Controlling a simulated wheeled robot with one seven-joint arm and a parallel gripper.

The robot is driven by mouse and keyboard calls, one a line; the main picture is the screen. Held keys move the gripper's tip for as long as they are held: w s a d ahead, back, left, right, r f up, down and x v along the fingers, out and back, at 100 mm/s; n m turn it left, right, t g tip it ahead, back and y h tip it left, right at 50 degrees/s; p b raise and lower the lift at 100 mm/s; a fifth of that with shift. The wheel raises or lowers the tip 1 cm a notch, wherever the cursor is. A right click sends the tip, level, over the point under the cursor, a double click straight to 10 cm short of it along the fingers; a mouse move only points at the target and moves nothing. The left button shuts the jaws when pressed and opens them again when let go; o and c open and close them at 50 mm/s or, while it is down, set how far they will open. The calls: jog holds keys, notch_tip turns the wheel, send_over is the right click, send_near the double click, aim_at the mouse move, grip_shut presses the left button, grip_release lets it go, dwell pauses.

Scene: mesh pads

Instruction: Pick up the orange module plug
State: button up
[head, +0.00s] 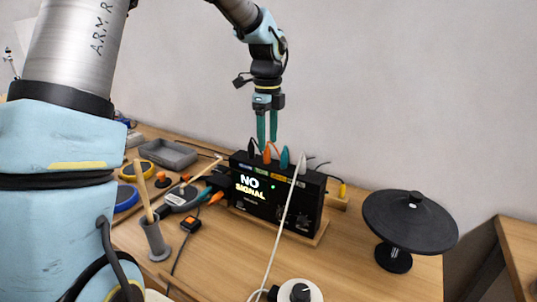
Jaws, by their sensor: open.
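The orange module plug (267,153) stands upright on top of a black box (285,204) whose front reads "NO SIGNAL". A black plug (252,147) is just left of it, and a teal plug (284,159) and a pale plug with a white cable (302,161) are to its right. My gripper (267,140) points down with its two teal fingers apart, right above the orange plug. The fingertips are close to the plug's upper end. I cannot tell whether they touch it.
The box stands on a wooden desk. A black dish on a stand (410,217) is at the right, and a white round device (296,291) is in front. Tools, a grey tray (168,153) and a grey holder (156,242) crowd the left.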

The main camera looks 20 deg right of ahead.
aim_at(267, 146)
jog(key=shift+a+f+p, duration=0.1)
jog(key=shift+f+p, duration=0.9)
jog(key=shift+f, duration=1.4)
grip_shut()
